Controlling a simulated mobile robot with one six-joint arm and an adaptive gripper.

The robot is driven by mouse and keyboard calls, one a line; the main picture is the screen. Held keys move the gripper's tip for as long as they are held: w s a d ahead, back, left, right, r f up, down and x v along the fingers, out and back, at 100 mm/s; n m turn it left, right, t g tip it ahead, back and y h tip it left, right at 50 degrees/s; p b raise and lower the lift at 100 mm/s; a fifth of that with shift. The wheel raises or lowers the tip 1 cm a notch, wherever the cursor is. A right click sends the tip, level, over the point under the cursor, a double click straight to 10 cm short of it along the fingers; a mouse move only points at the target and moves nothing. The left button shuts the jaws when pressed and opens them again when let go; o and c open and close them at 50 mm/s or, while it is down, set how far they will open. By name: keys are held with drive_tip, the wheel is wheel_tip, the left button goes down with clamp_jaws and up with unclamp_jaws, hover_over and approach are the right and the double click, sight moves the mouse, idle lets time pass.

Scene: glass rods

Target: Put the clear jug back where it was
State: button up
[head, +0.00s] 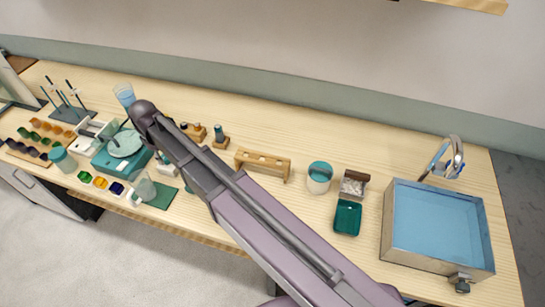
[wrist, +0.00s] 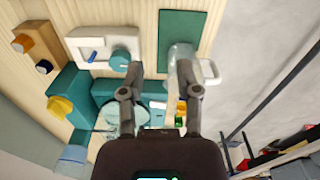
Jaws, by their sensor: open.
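The clear jug (head: 143,187) stands upright at the left end of a dark green mat (head: 163,196), near the table's front edge. In the wrist view the clear jug (wrist: 179,53) lies just beyond my right fingertip, its pale handle (wrist: 209,72) pointing right. The green mat (wrist: 183,24) shows behind it. My gripper (wrist: 159,69) is open, with nothing visible held between its fingers. The right finger overlaps the jug in the picture; I cannot tell whether they touch. In the head view my arm hides the gripper.
Bare wood lies between several of these.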

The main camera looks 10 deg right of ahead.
drive_tip(key=s+d+m, duration=0.3)
drive_tip(key=d+m, duration=0.1)
drive_tip(key=d, duration=0.9)
drive_tip(key=s+d+m, duration=0.2)
drive_tip(key=d+m, duration=0.3)
drive_tip(key=d, duration=0.9)
drive_tip(key=s+d+m, duration=0.3)
drive_tip(key=d+m, duration=0.1)
drive_tip(key=d, duration=1)
drive_tip(key=shift+s+m, duration=0.3)
